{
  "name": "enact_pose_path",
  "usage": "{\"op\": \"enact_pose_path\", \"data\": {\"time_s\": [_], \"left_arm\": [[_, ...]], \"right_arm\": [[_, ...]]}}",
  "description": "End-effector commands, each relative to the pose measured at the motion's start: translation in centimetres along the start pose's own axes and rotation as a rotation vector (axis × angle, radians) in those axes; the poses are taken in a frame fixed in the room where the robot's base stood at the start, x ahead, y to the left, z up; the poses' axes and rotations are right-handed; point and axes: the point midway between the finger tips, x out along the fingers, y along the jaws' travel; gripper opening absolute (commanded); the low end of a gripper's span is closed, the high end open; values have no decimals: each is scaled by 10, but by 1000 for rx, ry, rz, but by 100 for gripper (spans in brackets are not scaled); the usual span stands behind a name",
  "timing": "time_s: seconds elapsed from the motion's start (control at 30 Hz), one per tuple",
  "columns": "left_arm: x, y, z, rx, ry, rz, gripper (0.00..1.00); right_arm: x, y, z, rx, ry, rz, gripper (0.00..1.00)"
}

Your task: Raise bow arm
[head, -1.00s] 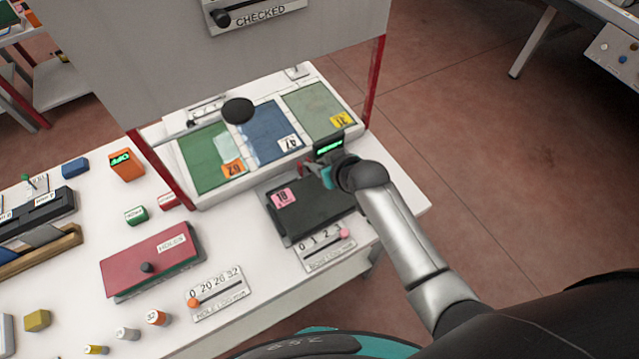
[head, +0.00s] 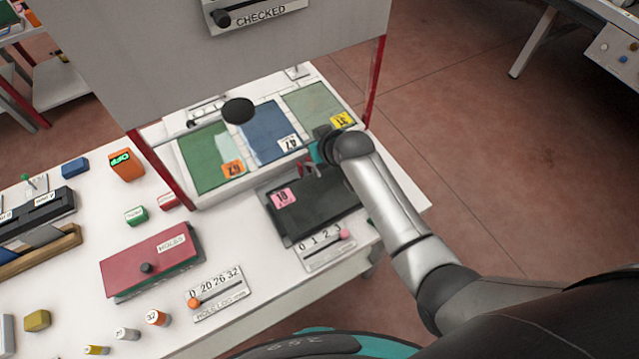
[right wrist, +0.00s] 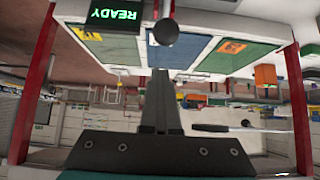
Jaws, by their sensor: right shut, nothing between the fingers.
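The bow arm appears to be the thin pale rod with a black oval end (head: 238,111), reaching rightward from the left red post above the coloured panels. In the right wrist view its dark end (right wrist: 210,127) shows to the right of my fingers, apart from them. My right gripper (head: 299,148) is over the front of the blue panel, right of the oval end and not touching it. Its fingers (right wrist: 160,78) are shut and empty in the wrist view. My left gripper is not in view.
A green READY display (right wrist: 115,13) and a black ball knob (right wrist: 166,32) show near my fingers. Red posts (head: 375,80) flank the panels under a grey board (head: 230,60). A black box (head: 310,210) and red HOLES box (head: 150,262) stand in front.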

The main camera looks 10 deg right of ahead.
Motion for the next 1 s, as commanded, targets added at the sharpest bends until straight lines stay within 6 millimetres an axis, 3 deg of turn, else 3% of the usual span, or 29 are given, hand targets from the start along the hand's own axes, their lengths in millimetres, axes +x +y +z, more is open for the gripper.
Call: {"op": "enact_pose_path", "data": {"time_s": [0.7, 1.0], "left_arm": [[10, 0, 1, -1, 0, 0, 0], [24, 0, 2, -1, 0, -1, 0]], "right_arm": [[20, 0, -26, 1, 0, -1, 0], [36, -1, -38, 0, 0, -1, 0]]}}
